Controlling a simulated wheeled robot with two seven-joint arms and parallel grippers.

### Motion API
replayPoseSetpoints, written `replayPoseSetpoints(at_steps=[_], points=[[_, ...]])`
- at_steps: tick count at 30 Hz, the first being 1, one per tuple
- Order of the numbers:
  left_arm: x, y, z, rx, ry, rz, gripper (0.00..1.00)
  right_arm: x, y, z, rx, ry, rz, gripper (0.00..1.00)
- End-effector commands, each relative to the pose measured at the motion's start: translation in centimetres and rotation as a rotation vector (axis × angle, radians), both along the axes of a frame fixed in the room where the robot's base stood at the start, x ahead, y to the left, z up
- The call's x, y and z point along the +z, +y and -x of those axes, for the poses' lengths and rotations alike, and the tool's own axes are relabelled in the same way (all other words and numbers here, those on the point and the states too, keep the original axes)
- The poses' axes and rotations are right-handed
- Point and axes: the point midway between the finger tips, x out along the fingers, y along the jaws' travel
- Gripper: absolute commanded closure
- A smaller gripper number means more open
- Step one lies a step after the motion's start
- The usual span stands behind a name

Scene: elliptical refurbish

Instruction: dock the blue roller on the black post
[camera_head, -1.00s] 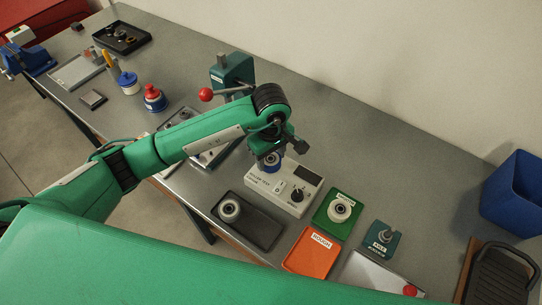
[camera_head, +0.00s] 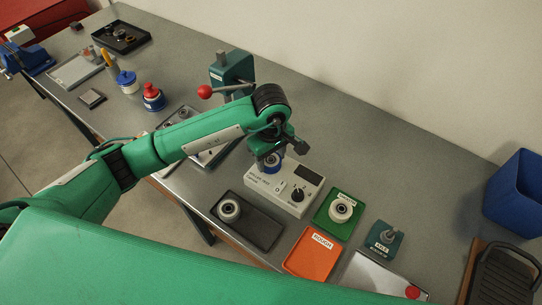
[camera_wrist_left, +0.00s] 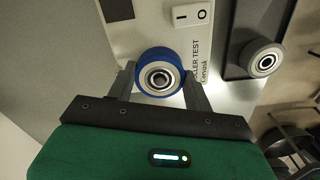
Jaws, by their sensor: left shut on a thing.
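The blue roller (camera_head: 271,162), with a pale ring and a dark bearing centre, is between the fingers of my left gripper (camera_head: 273,155). In the left wrist view the blue roller (camera_wrist_left: 160,74) shows face-on, with the left gripper's fingers (camera_wrist_left: 160,88) shut on its two sides. The roller is at the left end of the white roller-test box (camera_head: 308,181). No black post can be made out; the roller and gripper cover that spot. Whether the roller touches the box cannot be told. My right gripper is not in view.
A dark tray (camera_head: 262,231) with a pale roller (camera_head: 229,209) lies in front of the box. A green tray (camera_head: 330,228) with another roller (camera_head: 341,209), an orange tray (camera_head: 312,258) and an axle stand (camera_head: 386,240) are to the right. A red-knobbed press (camera_head: 232,70) stands behind.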

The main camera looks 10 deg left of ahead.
Motion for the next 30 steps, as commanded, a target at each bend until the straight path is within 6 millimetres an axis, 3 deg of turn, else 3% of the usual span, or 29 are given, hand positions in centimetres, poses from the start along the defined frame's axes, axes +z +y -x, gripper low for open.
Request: replayPoseSetpoints(at_steps=[4, 5, 6, 16, 30], points=[[-0.4, 0.0, 0.0, 0.000, -0.001, 0.001, 0.74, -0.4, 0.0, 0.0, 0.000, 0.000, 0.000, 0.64], [-0.2, 0.0, 0.0, 0.000, -0.001, 0.001, 0.43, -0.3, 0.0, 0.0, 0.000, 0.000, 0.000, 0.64], [-0.2, 0.0, 0.0, 0.000, -0.001, 0.001, 0.40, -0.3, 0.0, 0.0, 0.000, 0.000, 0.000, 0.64], [0.1, 0.0, 0.0, 0.000, 0.000, 0.000, 0.40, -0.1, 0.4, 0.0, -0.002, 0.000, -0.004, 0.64], [4.0, 0.0, 0.0, -0.001, -0.002, 0.001, 0.40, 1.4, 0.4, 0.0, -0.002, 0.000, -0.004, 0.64]])
